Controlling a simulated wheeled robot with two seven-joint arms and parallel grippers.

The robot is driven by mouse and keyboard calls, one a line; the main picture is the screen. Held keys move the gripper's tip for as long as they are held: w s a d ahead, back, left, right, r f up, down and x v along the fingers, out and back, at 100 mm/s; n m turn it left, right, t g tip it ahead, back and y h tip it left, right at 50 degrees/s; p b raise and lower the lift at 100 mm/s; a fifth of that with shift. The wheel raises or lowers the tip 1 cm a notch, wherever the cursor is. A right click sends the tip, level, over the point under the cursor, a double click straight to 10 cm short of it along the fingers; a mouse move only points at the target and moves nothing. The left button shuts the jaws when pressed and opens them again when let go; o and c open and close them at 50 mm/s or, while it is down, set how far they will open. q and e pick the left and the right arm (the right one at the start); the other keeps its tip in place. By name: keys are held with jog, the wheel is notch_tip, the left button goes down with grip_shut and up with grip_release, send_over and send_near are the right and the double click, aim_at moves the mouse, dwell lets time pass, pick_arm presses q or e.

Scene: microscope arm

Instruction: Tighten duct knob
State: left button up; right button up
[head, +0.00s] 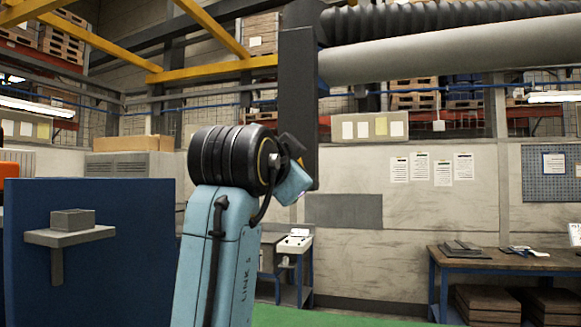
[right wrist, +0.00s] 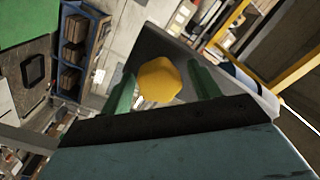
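A yellow knob (right wrist: 158,80) with rounded corners sits in front of a dark grey surface in the right wrist view. My right gripper (right wrist: 164,88) has its two green fingers apart, one on each side of the knob. A narrow gap shows at the right finger; the left finger is very close to the knob, and I cannot tell whether it touches. In the head view, a dark upright post (head: 298,90) meets a ribbed black duct (head: 440,20) and a smooth grey pipe (head: 450,55). My blue arm stands before the post; the knob is hidden there. My left gripper is not in view.
A dark blue panel (head: 90,260) with a small grey shelf (head: 70,237) stands at the left. A workbench (head: 500,258) stands at the back right, and a white-topped stand (head: 295,243) is behind my arm. Green floor shows below.

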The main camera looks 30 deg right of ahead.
jog(key=shift+s+a, duration=0.3)
jog(key=b+v, duration=0.3)
jog(key=v, duration=0.9)
jog(key=shift+a+b, duration=0.2)
jog(key=shift+b, duration=0.1)
jog(key=shift+s, duration=0.1)
